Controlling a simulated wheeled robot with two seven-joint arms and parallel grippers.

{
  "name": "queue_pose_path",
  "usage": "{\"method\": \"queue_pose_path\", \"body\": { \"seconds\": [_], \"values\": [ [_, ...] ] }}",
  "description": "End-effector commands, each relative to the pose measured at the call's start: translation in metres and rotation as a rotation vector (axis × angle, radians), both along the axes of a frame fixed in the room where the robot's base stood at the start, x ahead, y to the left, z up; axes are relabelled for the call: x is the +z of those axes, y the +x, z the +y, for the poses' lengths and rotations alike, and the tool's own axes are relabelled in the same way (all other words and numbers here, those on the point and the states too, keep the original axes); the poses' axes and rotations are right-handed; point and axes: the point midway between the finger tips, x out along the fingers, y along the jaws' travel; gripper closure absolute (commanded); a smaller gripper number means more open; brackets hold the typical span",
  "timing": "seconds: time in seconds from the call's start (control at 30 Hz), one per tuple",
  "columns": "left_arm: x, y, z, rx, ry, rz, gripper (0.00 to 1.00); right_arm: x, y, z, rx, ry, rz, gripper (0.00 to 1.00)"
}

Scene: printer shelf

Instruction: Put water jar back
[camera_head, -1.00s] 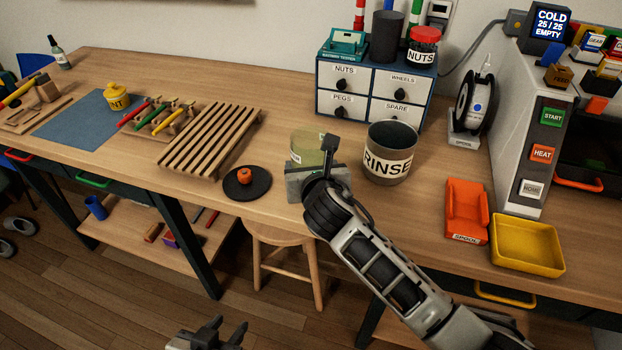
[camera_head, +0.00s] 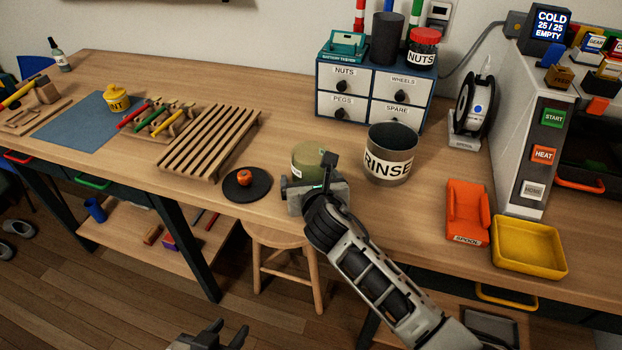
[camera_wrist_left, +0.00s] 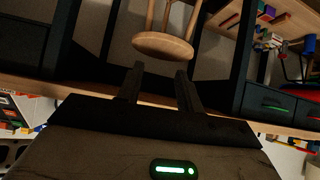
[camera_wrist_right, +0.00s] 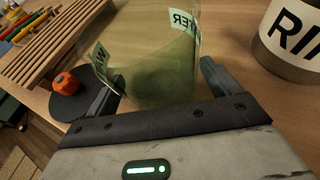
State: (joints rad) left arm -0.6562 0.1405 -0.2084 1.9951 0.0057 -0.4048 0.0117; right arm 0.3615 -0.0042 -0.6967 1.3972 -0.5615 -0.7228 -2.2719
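The water jar (camera_head: 309,157), see-through with greenish contents, is near the table's front edge, between the dark round mat and the RINSE pot. In the right wrist view the jar (camera_wrist_right: 160,65), with a partly visible label, stands between the fingers of my right gripper (camera_wrist_right: 160,88), which appear shut on it. My right gripper hides the jar's lower part in the head view. I cannot tell whether the jar touches the table. My left gripper (camera_head: 222,335) is open and empty, low in front of the table; its two apart fingers (camera_wrist_left: 158,85) show in the left wrist view.
The RINSE pot (camera_head: 390,155) stands close right of the jar. A round dark mat (camera_head: 262,193) with an orange-red thing (camera_head: 245,177) lies left. A slatted rack (camera_head: 208,142), drawer cabinet (camera_head: 375,95), orange spool holder (camera_head: 467,215) and yellow tray (camera_head: 552,258) surround the area. A stool (camera_head: 278,240) stands below.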

Motion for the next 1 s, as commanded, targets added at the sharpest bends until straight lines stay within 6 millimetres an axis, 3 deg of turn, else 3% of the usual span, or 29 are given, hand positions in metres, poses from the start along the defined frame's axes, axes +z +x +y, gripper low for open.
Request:
{"method": "queue_pose_path", "body": {
  "seconds": [0.13, 0.27, 0.7, 1.0],
  "values": [
    [0.001, 0.0, 0.0, -0.001, 0.001, 0.0, 0.64, 0.004, 0.0, 0.0, -0.001, 0.002, -0.001, 0.11],
    [0.004, 0.0, 0.001, 0.0, 0.001, 0.0, 0.64, 0.008, -0.014, -0.002, 0.001, 0.0, 0.0, 0.11],
    [0.005, -0.003, 0.004, 0.004, 0.01, 0.009, 0.64, 0.041, -0.094, -0.015, 0.001, 0.0, 0.0, 0.11],
    [0.003, -0.002, 0.005, 0.006, 0.012, 0.013, 0.64, 0.049, -0.11, -0.018, -0.001, 0.001, -0.001, 0.11]
  ]
}}
